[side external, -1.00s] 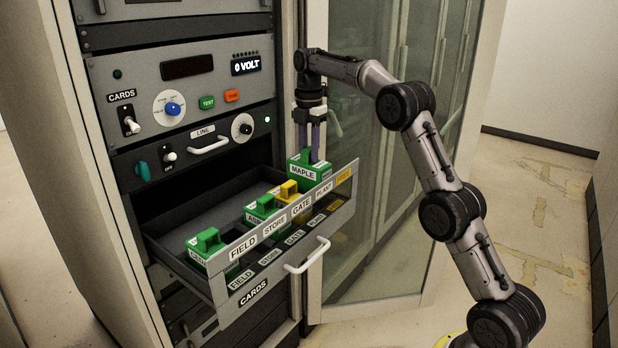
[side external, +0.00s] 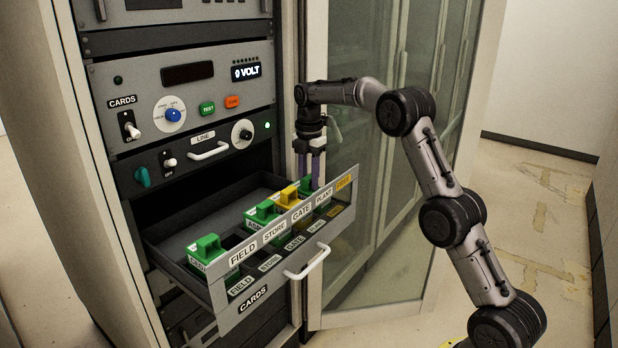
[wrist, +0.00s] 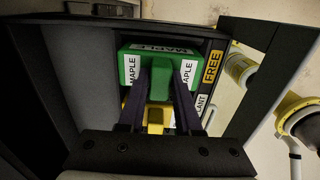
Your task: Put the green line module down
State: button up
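In the wrist view my gripper (wrist: 162,80) appears shut on that handle. The drawer front hides the module's base, so I cannot tell whether it rests on the drawer floor.
The drawer (side external: 285,238) also holds a yellow module (side external: 286,196) beside the green one, and two green modules (side external: 263,212) (side external: 207,250) further left. A glass door (side external: 385,200) stands open behind my gripper.

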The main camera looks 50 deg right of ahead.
jog(key=o, duration=0.3)
jog(key=shift+o, duration=0.2)
notch_tip(320, 180, up, 11)
jog(key=s+a+r+m+t, duration=0.1)
jog(key=s+a+r+m, duration=0.35)
jog(key=a+r, duration=0.2)
jog(key=s+a+r+m+t, duration=0.2)
jog(key=s+a+m, duration=0.3)
jog(key=s, duration=0.6)
jog(key=s+a+f+m+t, duration=0.1)
jog(key=s+a+f+m, duration=0.2)
jog(key=s+f, duration=0.4)
jog(key=s+a+f+m+t, duration=0.1)
jog(key=s+a+f+m, duration=0.3)
jog(key=s, duration=0.9)
notch_tip(320, 180, down, 3)
jog(key=shift+r+m+t, duration=0.1)
jog(key=shift+m+t, duration=0.2)
jog(key=shift+m, duration=0.45)
